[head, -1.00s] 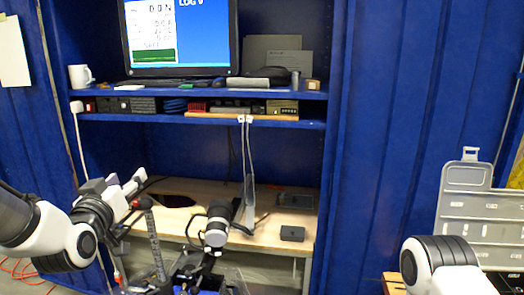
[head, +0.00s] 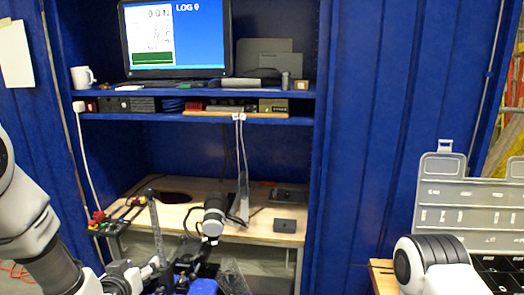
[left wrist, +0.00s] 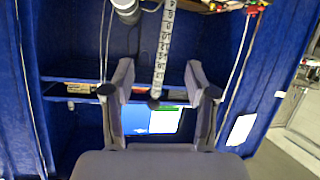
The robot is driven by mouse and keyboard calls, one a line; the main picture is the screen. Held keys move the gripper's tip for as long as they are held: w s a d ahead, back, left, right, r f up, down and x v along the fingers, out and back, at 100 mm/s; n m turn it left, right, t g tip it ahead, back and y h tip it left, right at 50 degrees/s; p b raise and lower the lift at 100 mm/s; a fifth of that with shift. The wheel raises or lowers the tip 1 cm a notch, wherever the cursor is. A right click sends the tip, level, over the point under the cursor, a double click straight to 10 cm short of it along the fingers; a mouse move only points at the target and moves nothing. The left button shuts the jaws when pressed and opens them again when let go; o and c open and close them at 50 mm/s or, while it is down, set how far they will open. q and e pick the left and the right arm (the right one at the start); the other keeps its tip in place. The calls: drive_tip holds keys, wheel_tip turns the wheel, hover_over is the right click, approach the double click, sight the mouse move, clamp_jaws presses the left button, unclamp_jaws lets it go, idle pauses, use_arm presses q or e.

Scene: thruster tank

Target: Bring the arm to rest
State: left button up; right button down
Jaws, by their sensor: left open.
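My left arm enters the head view from the left edge and bends down to the bottom. My left gripper (head: 125,275) is low at the bottom left, in front of the wooden work surface (head: 165,214) and partly lost among dark equipment. In the left wrist view my left gripper (left wrist: 158,78) has its two grey fingers spread wide, with nothing held between them. A marked upright rod (left wrist: 164,45) shows beyond the fingers; I cannot tell its distance. My right arm shows only as a white link with a dark band at the lower right; its gripper is out of view.
A blue cabinet holds a monitor (head: 176,38) and a white mug (head: 83,77) on its shelf (head: 150,92). A grey and black cylinder (head: 214,214) and the rod (head: 155,228) stand near my left gripper. A grey open case (head: 465,205) is at the right.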

use_arm(q)
drive_tip(key=s+d+f+m+g, duration=0.1)
drive_tip(key=s+f+g, duration=0.3)
drive_tip(key=s+f, duration=0.6)
drive_tip(key=s+d+f+g, duration=0.1)
drive_tip(key=s+f+g, duration=0.4)
drive_tip(key=f, duration=1)
drive_tip(key=s+f+g, duration=0.2)
drive_tip(key=s, duration=0.7)
drive_tip(key=s+d+f+g, duration=0.1)
drive_tip(key=s+f+g, duration=0.1)
drive_tip(key=s, duration=0.7)
drive_tip(key=shift+s+d+f+m+g+h, duration=0.2)
drive_tip(key=shift+s+f+m+g+h, duration=0.15)
drive_tip(key=shift+f, duration=0.4)
drive_tip(key=shift+w, duration=0.1)
